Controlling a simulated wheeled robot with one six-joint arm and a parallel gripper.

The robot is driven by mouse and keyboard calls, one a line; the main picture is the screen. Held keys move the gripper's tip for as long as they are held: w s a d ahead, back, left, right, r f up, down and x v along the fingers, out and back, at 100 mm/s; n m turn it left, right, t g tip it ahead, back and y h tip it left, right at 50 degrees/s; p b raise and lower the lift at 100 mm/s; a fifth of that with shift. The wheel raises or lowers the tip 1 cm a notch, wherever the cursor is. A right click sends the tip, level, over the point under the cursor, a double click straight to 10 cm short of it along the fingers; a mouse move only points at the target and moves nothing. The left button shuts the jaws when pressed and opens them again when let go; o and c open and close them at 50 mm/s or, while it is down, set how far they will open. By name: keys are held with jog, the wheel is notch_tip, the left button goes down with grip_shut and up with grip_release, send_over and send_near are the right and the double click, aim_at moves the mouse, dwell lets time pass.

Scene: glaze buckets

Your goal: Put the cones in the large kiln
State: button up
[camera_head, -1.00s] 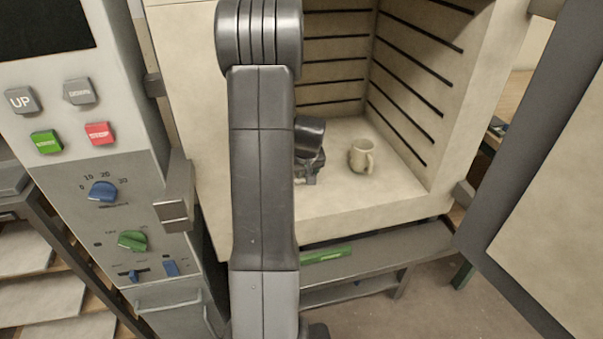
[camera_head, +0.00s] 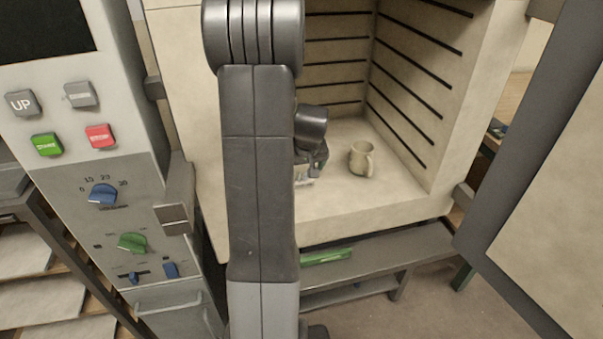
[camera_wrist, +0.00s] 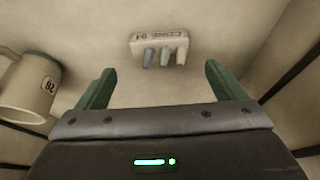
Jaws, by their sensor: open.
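The cones (camera_wrist: 165,55) are several small pegs in a pale block marked "CONE 04" (camera_wrist: 158,38), which stands on the kiln floor in the wrist view. My gripper (camera_wrist: 155,82) is open, its green fingers spread wide, with the cone block beyond the fingertips and apart from them. The large kiln (camera_head: 350,212) stands open, and my gripper is inside it. In the head view my arm hides most of the gripper and the kiln's left part.
A cream mug (camera_head: 361,158) stands on the kiln floor; it also shows at the left of the wrist view (camera_wrist: 28,88). The kiln door (camera_head: 545,190) is swung open at right. A control panel (camera_head: 120,215) stands at left. Slotted walls (camera_head: 415,90) bound the chamber.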

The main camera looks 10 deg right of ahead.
jog(key=v, duration=0.7)
